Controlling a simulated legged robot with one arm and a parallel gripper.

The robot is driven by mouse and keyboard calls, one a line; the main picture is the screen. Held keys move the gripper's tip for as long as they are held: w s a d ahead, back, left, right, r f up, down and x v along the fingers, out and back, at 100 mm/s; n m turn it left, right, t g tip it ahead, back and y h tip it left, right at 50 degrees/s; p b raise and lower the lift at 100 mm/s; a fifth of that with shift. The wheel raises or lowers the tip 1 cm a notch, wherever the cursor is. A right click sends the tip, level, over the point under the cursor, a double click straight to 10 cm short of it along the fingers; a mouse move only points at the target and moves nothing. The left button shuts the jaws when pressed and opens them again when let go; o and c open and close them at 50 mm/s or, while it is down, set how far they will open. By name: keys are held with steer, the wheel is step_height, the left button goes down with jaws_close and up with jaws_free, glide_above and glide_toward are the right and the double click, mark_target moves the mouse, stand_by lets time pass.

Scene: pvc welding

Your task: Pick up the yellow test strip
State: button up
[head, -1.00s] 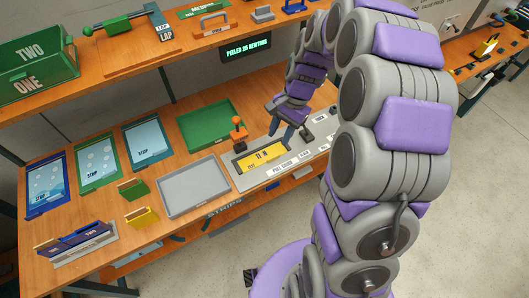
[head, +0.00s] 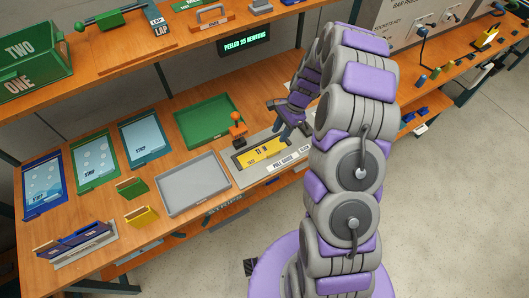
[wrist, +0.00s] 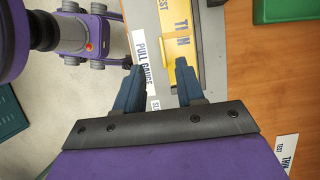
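The yellow test strip (head: 262,152), with dark lettering, lies in the grey pull gauge (head: 243,178) on the workbench. In the wrist view the yellow strip (wrist: 178,42) runs down from the top edge towards my right finger. My gripper (wrist: 158,68) is open with nothing between its fingers. The strip is ahead of the right finger, not enclosed by both; I cannot tell whether they touch. In the head view my gripper (head: 289,128) hangs over the right part of the gauge and hides part of it.
An orange-knobbed lever (head: 237,130) stands behind the strip. A grey tray (head: 192,185) and a green tray (head: 207,122) lie to the left. Blue and green strip trays and a small yellow holder (head: 142,217) are further left. A shelf with a green box (head: 34,62) is above.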

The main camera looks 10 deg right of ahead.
mark_target(268, 154)
steer(key=b+x, duration=0.2)
steer(key=x, duration=1)
steer(key=shift+w+d, duration=0.1)
steer(key=shift+c, duration=0.4)
jaws_close()
